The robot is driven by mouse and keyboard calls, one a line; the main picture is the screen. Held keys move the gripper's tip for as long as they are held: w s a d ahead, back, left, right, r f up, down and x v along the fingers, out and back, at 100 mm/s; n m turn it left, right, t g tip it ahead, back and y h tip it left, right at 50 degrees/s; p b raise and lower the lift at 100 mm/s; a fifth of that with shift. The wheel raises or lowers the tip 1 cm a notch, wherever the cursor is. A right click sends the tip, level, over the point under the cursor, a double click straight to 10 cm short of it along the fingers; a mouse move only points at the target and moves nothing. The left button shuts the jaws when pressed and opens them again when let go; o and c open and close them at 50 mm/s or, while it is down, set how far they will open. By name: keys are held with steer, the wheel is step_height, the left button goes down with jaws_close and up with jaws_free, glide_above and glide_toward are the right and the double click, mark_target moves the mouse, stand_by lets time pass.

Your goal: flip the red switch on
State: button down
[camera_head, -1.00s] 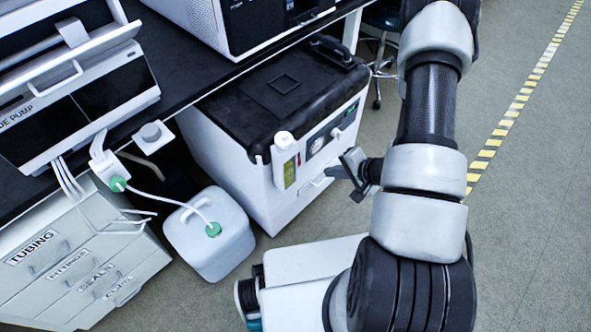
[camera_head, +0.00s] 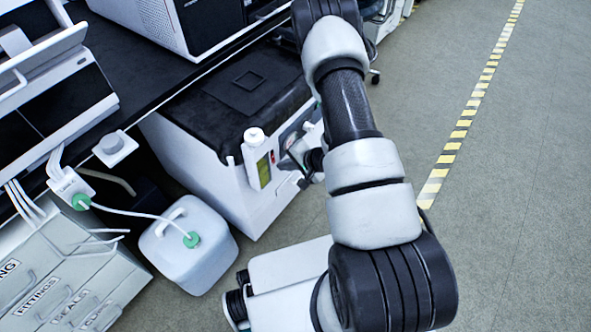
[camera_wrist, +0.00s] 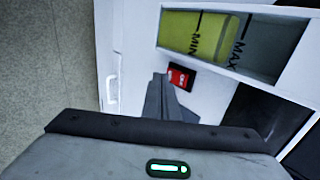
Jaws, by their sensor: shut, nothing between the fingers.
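The red switch (camera_wrist: 180,77) sits on the white front panel of the floor unit, just beside the green level window in the wrist view. Its face carries small pale marking that I cannot read, and its lower left part is hidden by my fingers. In the head view the red switch (camera_head: 273,157) is a small red spot right of the level window. My gripper (camera_wrist: 158,82) is shut and empty, its fingertips at the switch's left edge in the wrist view. I cannot tell whether they touch it. In the head view my gripper (camera_head: 284,164) is close in front of the panel.
The level window (camera_wrist: 205,38) has MIN and MAX marks. The white unit (camera_head: 190,150) with a black top stands under the black bench (camera_head: 150,62). A white jug (camera_head: 185,245) with a tube and a drawer cabinet (camera_head: 75,285) stand left. Floor at right is clear.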

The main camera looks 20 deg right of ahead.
steer(key=shift+w+a+f, duration=0.1)
steer(key=shift+w+a, duration=0.45)
steer(key=shift+w, duration=0.2)
steer(key=shift+w+a+f, duration=0.1)
steer(key=shift+r+p, duration=0.7)
steer(key=shift+r, duration=0.15)
